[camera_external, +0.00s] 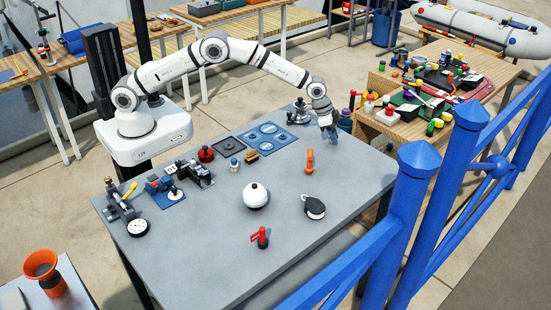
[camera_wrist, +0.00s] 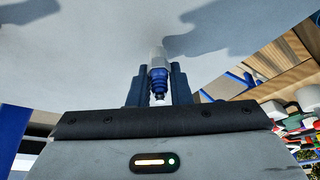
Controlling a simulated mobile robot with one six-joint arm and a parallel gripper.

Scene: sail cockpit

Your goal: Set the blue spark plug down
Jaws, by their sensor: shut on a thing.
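The blue spark plug (camera_wrist: 159,76) is between the two dark fingers of my gripper (camera_wrist: 158,85) in the wrist view. It has a blue ribbed part, a pale upper body and a metal tip. My gripper is shut on it. In the outside view my gripper (camera_external: 328,132) is over the far right part of the grey table (camera_external: 210,258). The spark plug is too small there to make out clearly. I cannot tell from these views whether it touches the table.
An orange upright object (camera_external: 309,161) stands just left of and nearer than my gripper. A blue tray (camera_external: 264,137) and a dark winch-like part (camera_external: 299,114) lie to its left. Blue railings (camera_external: 408,205) rise at right.

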